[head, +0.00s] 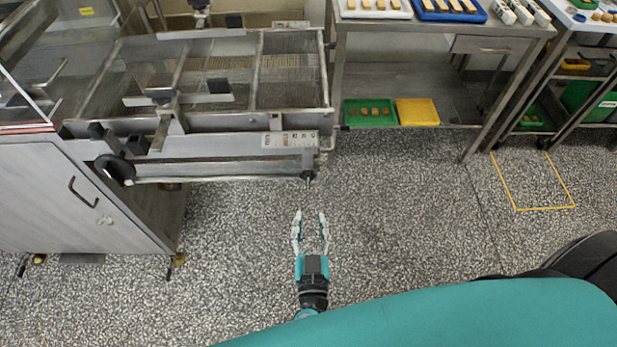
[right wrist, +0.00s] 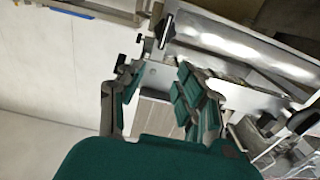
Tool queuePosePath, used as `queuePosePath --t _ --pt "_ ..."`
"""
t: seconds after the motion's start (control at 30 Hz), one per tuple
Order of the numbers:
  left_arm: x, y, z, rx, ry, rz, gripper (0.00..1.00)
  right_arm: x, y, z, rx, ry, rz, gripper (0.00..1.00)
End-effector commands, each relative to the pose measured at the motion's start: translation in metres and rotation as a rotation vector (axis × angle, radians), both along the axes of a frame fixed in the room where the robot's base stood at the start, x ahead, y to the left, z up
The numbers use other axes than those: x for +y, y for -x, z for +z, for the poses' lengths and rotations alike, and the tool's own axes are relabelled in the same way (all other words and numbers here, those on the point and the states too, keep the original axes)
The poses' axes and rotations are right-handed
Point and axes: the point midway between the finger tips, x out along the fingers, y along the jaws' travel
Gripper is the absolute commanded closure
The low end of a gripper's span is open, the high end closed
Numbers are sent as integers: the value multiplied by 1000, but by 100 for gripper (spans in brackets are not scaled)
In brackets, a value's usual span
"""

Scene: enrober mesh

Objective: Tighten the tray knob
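A small dark knob (head: 309,177) sits at the right end of the long metal tray (head: 225,181) under the enrober's front edge. My right gripper (head: 311,214) is open and empty, just in front of and below this knob, with a gap between them. In the right wrist view, the two fingers stand apart, and two small black knobs (right wrist: 139,38) (right wrist: 121,59) show beyond the fingertips on the metal frame. I cannot tell how tight the knob is. My left gripper is not in view.
The enrober's mesh belt (head: 290,80) lies above the tray. A black handwheel (head: 115,170) is at the left. A steel table (head: 440,45) stands to the right, with green (head: 370,113) and yellow trays (head: 418,112) on its lower shelf. The speckled floor between is clear.

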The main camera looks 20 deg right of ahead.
Motion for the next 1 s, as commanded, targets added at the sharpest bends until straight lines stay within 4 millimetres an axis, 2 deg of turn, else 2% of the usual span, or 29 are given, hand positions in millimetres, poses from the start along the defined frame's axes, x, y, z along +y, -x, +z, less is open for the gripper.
queuePosePath --t 0.03,0.17,0.3,0.5,0.7,1.0 --pt "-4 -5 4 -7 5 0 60 -3 -13 3 -4 1 1 65" --pt "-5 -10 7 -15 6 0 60 -11 -41 3 -4 2 1 65" --pt "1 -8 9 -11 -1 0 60 -19 -69 1 -2 2 3 65" --pt "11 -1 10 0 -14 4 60 -28 -100 0 -1 1 2 65" --pt "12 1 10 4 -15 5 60 -32 -113 0 1 0 2 65" --pt "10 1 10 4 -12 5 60 -33 -115 -1 1 0 2 67"
